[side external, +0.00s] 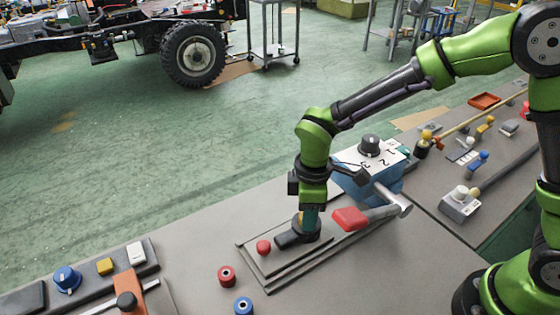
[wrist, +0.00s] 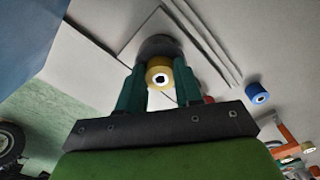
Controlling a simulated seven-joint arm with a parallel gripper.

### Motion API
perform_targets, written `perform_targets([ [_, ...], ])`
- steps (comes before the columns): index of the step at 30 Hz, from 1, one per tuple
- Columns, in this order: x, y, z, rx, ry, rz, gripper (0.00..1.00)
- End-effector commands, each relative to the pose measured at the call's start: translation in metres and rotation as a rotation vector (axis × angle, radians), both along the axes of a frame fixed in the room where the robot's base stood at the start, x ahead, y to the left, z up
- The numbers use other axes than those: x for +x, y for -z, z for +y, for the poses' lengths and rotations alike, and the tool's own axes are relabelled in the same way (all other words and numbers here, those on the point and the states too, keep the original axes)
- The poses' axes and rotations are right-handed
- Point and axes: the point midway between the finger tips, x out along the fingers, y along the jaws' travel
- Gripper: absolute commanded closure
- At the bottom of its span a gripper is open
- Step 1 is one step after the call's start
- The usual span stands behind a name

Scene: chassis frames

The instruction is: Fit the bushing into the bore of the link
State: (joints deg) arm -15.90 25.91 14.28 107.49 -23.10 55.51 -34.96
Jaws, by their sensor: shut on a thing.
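My gripper (side external: 310,216) points down over the dark link (side external: 287,240), which lies on a stepped grey plate. In the wrist view my gripper (wrist: 160,82) has its two green fingers shut on a yellow bushing (wrist: 159,71) with a dark hole in its pale centre. A small part of the yellow bushing (side external: 301,217) shows beside the fingers in the side view. The round end of the link (wrist: 158,45) is right behind the bushing in the wrist view. The bore is hidden, and I cannot tell whether the bushing is above it or partly in it.
A red bushing (side external: 227,276) and a blue bushing (side external: 243,306) stand on the bench left of the plate (side external: 262,276). A red knob (side external: 263,247) is beside the link. A red-ended lever (side external: 350,218) and a blue box with a dial (side external: 368,180) are close on the right.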

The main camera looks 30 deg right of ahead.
Motion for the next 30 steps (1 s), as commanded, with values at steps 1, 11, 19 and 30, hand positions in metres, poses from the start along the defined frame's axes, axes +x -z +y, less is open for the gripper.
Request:
perform_targets([
  [1, 0.000, 0.000, 0.000, 0.000, 0.000, 0.000, 0.97],
  [11, 0.000, 0.003, 0.000, -0.001, 0.000, 0.001, 0.47],
  [19, 0.000, 0.003, 0.000, 0.000, 0.000, 0.001, 0.40],
  [30, 0.001, -0.052, 0.001, 0.002, 0.002, -0.006, 0.40],
])
